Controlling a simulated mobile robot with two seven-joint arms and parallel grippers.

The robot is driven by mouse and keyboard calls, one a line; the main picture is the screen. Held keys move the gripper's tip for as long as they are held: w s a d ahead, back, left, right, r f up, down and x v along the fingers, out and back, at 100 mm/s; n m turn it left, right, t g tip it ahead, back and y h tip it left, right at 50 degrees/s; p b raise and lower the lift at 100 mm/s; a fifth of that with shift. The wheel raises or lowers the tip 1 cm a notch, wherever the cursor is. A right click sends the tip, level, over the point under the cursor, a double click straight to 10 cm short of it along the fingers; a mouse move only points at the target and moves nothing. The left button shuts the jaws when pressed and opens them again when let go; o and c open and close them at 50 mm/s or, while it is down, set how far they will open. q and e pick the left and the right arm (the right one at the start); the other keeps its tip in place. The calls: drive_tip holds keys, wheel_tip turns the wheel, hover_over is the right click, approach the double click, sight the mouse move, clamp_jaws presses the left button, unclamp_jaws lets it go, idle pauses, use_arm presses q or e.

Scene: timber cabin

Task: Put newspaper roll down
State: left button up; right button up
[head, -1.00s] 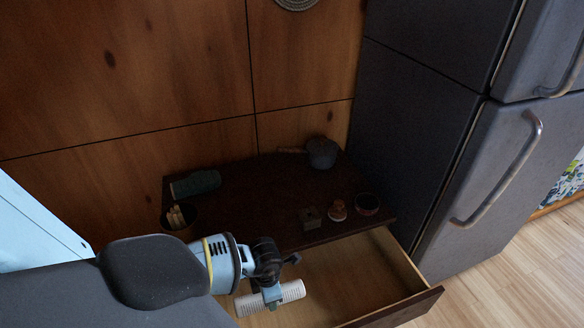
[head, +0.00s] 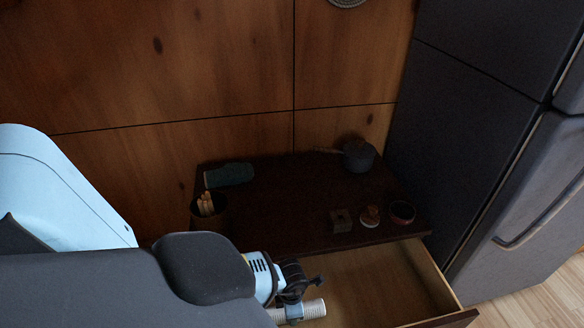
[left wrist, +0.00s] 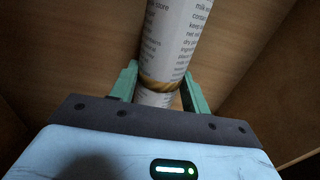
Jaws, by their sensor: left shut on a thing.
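The newspaper roll (head: 311,309) is a white cylinder with printed text and a gold-brown band. It shows large in the left wrist view (left wrist: 172,45). My left gripper (head: 294,304) is shut on it, with green fingers on either side of the roll in the left wrist view (left wrist: 158,85). In the head view the roll is over the open drawer (head: 385,285), near the drawer's left part. Wooden surfaces lie behind the roll in the left wrist view. I cannot tell whether the roll touches the drawer bottom. My right gripper is not in view.
The dark cabinet top (head: 285,205) holds a dark green cylinder (head: 229,174), a pot (head: 358,155), a cup with sticks (head: 209,214), a small block (head: 341,220), a small round item (head: 371,216) and a bowl (head: 402,212). A grey fridge (head: 470,130) stands to the right.

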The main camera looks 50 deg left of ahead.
use_arm(q)
drive_tip(key=shift+f, duration=0.15)
drive_tip(key=o, duration=1)
drive_tip(key=shift+o, duration=0.2)
drive_tip(key=shift+r, duration=0.25)
wheel_tip(320, 180, up, 12)
drive_tip(key=p, duration=0.3)
